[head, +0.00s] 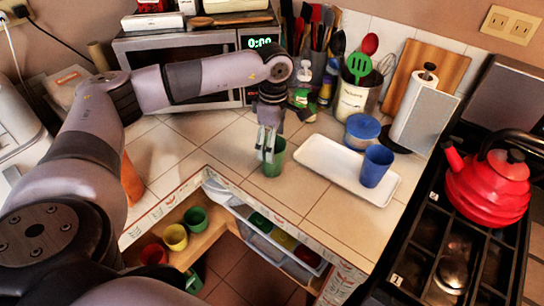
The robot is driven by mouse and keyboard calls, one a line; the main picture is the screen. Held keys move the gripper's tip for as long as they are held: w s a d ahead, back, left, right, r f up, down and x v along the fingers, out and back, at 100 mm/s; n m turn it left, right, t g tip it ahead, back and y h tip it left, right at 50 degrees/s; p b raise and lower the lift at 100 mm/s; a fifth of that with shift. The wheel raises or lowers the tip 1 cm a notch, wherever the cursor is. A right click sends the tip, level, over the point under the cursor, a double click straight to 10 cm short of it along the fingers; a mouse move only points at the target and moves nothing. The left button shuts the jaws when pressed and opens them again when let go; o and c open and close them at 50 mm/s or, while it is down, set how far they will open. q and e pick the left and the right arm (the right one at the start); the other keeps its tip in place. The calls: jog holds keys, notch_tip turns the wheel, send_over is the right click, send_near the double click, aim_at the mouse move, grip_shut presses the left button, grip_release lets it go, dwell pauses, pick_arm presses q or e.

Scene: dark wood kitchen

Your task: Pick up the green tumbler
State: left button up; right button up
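The green tumbler (274,163) stands upright on the tiled counter, left of the white tray. My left gripper (266,152) points down at it from above. Its pale fingers are at the tumbler's left rim and overlap that side in the head view. The fingers look close together, but I cannot tell whether they grip the wall or are only beside it. The tumbler's upper left part is partly hidden by the fingers. My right gripper is not in view.
A white tray (325,172) bears a blue cup (376,166); a blue-lidded tub (362,131) is behind. A microwave (200,95) and utensil crock (352,100) stand behind. Below the counter edge are green (195,220), yellow (175,237) and red (154,254) cups. A red kettle (488,187) is right.

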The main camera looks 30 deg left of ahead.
aim_at(271, 171)
pick_arm(q)
jog(key=f+p, duration=0.2)
jog(key=f, duration=0.2)
jog(key=shift+s+f, duration=0.2)
jog(key=shift+f, duration=0.4)
jog(key=shift+c, duration=0.2)
jog(key=c, duration=1.2)
jog(key=shift+o, duration=0.2)
jog(key=shift+r, duration=0.15)
